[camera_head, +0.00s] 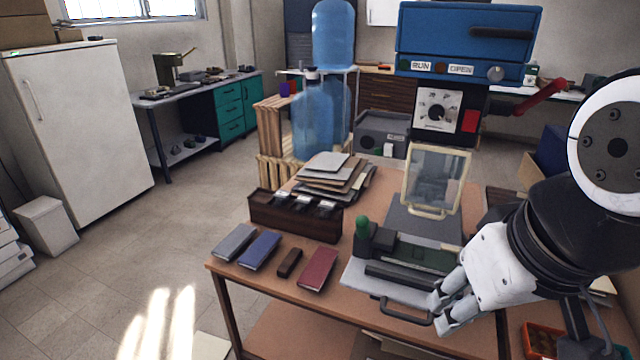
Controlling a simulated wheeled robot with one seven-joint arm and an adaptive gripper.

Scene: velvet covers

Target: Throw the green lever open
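The green lever (362,228) is a short upright post with a rounded green knob, at the left of a grey machine (355,272) on the wooden workbench. My gripper (438,313) is at the lower right, in front of the machine and well to the right of the lever. Its two fingers look apart, with nothing seen between them. The fingertips are close to the right end of a dark bar handle (402,318) on the machine's front; I cannot tell whether they touch. A clear framed guard (436,180) stands tilted up behind the lever.
The workbench (228,266) carries several notebooks (318,267), a dark box (295,216) and a paper stack (330,178) left of the machine. A blue press (465,35) with a red handle (540,95) stands behind. The floor at left is open.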

